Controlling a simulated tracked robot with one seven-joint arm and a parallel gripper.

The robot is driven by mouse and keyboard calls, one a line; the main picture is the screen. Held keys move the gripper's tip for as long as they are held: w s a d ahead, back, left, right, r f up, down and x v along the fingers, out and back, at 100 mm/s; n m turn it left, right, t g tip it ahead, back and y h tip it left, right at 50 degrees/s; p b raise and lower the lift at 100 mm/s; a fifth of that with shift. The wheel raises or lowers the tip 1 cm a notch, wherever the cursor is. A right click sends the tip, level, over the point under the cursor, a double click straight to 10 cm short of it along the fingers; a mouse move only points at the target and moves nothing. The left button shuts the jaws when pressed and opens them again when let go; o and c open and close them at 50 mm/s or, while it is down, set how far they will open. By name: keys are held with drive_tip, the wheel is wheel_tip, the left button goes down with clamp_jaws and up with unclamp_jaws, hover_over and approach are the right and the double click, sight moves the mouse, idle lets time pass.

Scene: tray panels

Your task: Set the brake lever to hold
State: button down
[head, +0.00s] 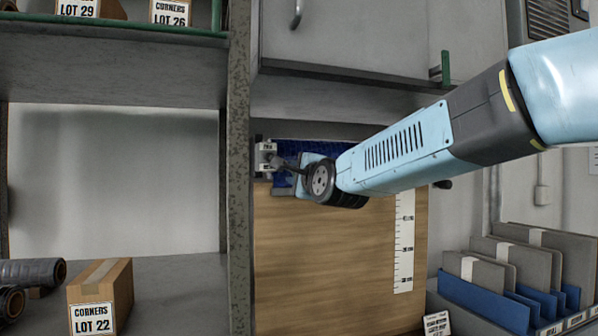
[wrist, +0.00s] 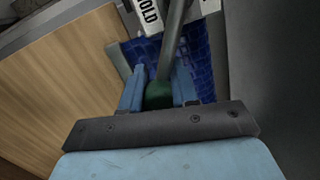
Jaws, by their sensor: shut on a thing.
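The brake lever shows in the wrist view as a grey shaft (wrist: 173,42) with a dark green knob (wrist: 159,95) at its near end. My gripper (wrist: 160,88) has its two blue fingers on either side of the knob and is shut on it. A white label (wrist: 148,15) ending in "OLD" sits beside the shaft, partly cut off by the frame edge. In the head view my gripper (head: 298,170) is at a small grey bracket (head: 265,158) by the upright post. My wrist hides the knob there.
A blue textured surface (head: 325,152) lies behind my gripper, above a wooden panel (head: 330,260) with a white measuring strip (head: 404,240). A speckled post (head: 240,220) stands close on the left. A box marked LOT 22 (head: 100,290) and grey folders (head: 530,255) are lower down.

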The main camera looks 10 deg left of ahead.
drive_tip(key=shift+f, duration=0.15)
drive_tip(key=c, duration=0.9)
unclamp_jaws()
drive_tip(key=shift+o, duration=0.2)
drive_tip(key=shift+s+d, duration=0.3)
drive_tip(key=shift+s, duration=0.15)
drive_tip(key=v, duration=1.2)
drive_tip(key=shift+s+d, duration=0.25)
